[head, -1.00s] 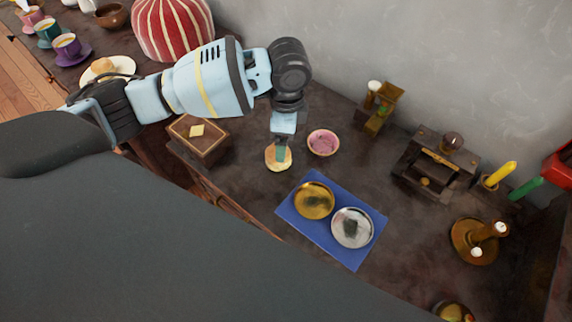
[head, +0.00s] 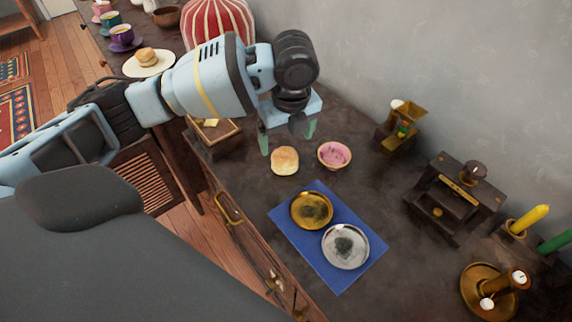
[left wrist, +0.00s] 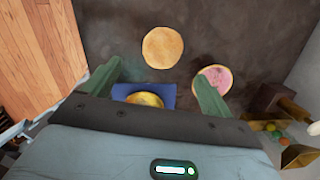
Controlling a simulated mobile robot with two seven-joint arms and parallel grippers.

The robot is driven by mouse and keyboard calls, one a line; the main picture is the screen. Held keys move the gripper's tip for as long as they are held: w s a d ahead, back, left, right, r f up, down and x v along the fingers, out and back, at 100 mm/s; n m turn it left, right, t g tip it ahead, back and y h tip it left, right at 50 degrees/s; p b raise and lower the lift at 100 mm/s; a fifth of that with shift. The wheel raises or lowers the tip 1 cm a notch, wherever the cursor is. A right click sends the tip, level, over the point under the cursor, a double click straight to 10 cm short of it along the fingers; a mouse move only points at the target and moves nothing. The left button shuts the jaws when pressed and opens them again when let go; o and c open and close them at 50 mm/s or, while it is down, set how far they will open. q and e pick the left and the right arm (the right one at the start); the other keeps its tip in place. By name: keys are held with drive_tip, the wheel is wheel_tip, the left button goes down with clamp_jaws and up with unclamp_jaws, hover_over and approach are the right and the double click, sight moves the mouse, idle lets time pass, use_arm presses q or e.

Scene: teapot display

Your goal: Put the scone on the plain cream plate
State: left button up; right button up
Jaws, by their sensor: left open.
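A round golden scone (head: 285,160) lies on the dark counter, left of the small pink-filled bowl. It also shows in the left wrist view (left wrist: 163,47), beyond my fingertips. My left gripper (head: 288,138) is open and empty, its green fingers apart, just behind the scone in the head view and not touching it, as far as I can tell. A plain cream plate (head: 166,58) stands at the upper left with a similar bun (head: 147,55) on it. My right gripper is not in view.
The pink-filled bowl (head: 334,155) is close to the scone. A blue mat (head: 320,265) carries a gold dish (head: 297,218) and a silver dish (head: 330,259). A wooden box (head: 222,132) is left of my gripper. A striped red dome (head: 205,20) and cups stand behind the arm.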

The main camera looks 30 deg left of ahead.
sight(285, 154)
use_arm(q)
drive_tip(key=shift+a+f, duration=0.1)
drive_tip(key=shift+f, duration=0.2)
drive_tip(key=shift+w+a+f, duration=0.1)
drive_tip(key=shift+w+f, duration=0.05)
drive_tip(key=shift+f, duration=0.9)
drive_tip(key=f, duration=0.1)
drive_tip(key=f+b, duration=0.1)
drive_tip(key=f, duration=0.2)
drive_tip(key=shift+w+a, duration=0.3)
drive_tip(key=shift+a, duration=0.05)
drive_tip(key=shift+f+b, duration=0.3)
drive_tip(key=shift+f, duration=0.25)
drive_tip(key=shift+c, duration=0.3)
drive_tip(key=c, duration=1.1)
drive_tip(key=shift+r, duration=0.15)
